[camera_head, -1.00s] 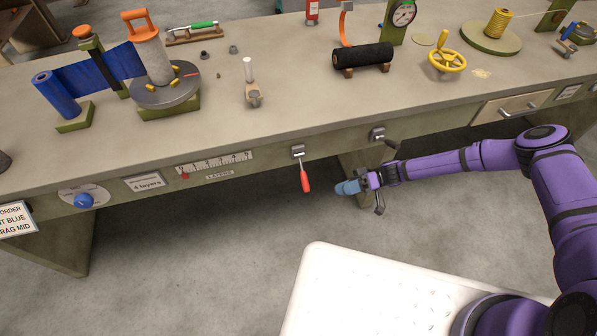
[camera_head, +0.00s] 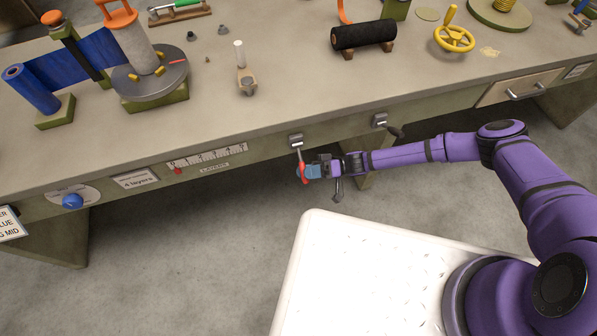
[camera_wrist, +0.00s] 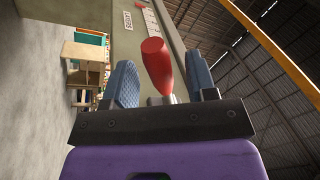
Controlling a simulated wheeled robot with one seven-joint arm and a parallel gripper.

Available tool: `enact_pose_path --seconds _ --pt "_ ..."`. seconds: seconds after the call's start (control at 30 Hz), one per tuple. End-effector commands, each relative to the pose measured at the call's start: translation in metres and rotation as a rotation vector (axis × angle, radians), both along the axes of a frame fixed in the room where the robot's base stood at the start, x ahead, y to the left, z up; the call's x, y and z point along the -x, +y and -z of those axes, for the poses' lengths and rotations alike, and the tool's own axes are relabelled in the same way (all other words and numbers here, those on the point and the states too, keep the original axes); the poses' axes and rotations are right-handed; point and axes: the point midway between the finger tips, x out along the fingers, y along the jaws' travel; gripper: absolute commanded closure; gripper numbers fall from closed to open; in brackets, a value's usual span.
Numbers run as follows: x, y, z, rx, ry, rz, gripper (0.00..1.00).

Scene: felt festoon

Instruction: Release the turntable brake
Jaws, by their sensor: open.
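The lever with a red handle (camera_head: 303,174) hangs from a metal bracket (camera_head: 296,140) on the bench's front edge. The turntable (camera_head: 150,79) stands at the left on the bench, carrying a grey cylinder with an orange handle. My gripper (camera_head: 307,172) is at the red handle, below the bench edge. In the wrist view the red handle (camera_wrist: 157,62) shows between the two blue fingers of my open gripper (camera_wrist: 170,82). Whether the handle touches a finger I cannot tell.
A second metal bracket with a dark lever (camera_head: 381,120) sits on the bench front, just above my forearm. A layers scale (camera_head: 207,160) and a blue knob (camera_head: 73,201) are to the left. A drawer handle (camera_head: 526,92) is at the right. Floor below the bench is open.

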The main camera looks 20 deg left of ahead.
Motion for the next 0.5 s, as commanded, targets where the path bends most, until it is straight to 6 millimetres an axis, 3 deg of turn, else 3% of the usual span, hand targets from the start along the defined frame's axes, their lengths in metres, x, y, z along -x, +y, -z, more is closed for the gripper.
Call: enact_pose_path --seconds 0.2,0.5 --pt "0.012 0.019 -0.005 0.000 0.001 -0.001 0.48" --pt "0.015 0.024 -0.006 0.001 0.000 0.001 0.48"
